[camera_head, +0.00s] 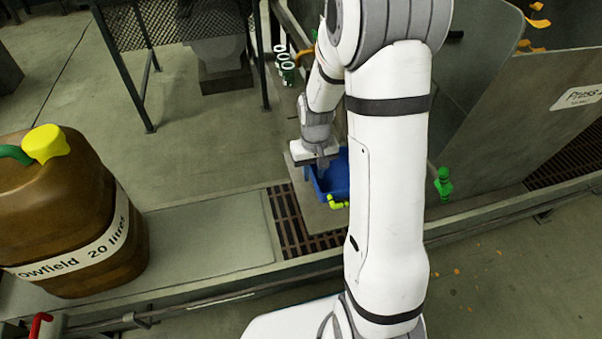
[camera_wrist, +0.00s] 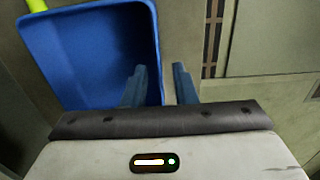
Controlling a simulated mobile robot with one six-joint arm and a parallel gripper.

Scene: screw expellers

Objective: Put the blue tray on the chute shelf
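The blue tray (camera_head: 340,170) sits low beside the machine in the head view, partly hidden by my arm. In the wrist view the tray (camera_wrist: 90,50) fills the upper left and looks empty. My gripper (camera_wrist: 160,80) is open at its right wall. One finger is on the inner side of that wall and the other on the outer side, with visible gaps. In the head view my gripper (camera_head: 318,163) is at the tray's left edge, its fingers mostly hidden. I cannot tell which surface is the chute shelf.
A brown 20-litre container (camera_head: 75,215) with a yellow cap stands on the ledge at left. A yellow-green fitting (camera_head: 338,203) is close to the tray's front. A slatted grate (camera_head: 290,222) lies nearby. A green valve (camera_head: 443,184) and a grey panel (camera_head: 530,110) stand at right.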

